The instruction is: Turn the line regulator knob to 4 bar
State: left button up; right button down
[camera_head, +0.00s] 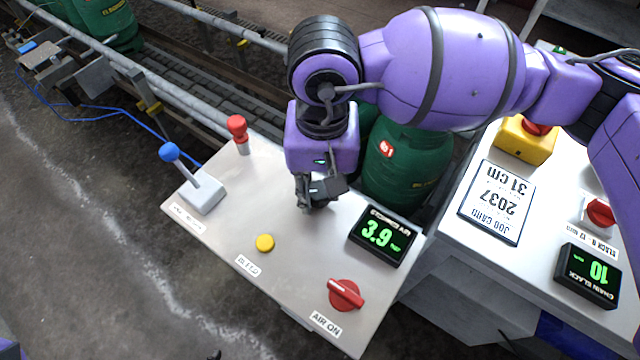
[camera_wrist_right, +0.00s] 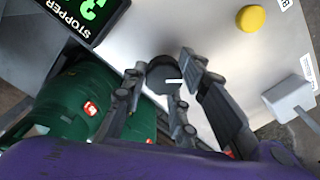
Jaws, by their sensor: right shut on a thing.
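The line regulator knob (camera_wrist_right: 163,72) is a dark round knob with a white mark on the panel, seen in the right wrist view between my gripper's fingers. In the head view the gripper hides it. My right gripper (camera_head: 318,196) points down at the light grey panel (camera_head: 300,285), and it shows in the right wrist view too (camera_wrist_right: 178,92), shut on the knob. The stopper air display (camera_head: 382,235) reads 3.9 in green digits. It is partly visible in the right wrist view (camera_wrist_right: 85,12). My left gripper is not in view.
On the panel stand a blue-ended lever (camera_head: 169,152), a red-topped post (camera_head: 237,128), a yellow bleed button (camera_head: 265,243) and a red air switch (camera_head: 345,294). A green cylinder (camera_head: 395,170) stands close behind my right gripper. A second panel with a job card (camera_head: 497,202) is at right.

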jog(key=shift+s+d+f, duration=0.1)
jog(key=shift+d, duration=0.15)
jog(key=c, duration=1.7)
grip_release()
jog(key=shift+o, duration=0.8)
jog(key=shift+d, duration=0.15)
jog(key=shift+a, duration=0.2)
jog(key=shift+r, duration=0.45)
notch_tip(320, 180, up, 11)
jog(key=shift+r, duration=0.15)
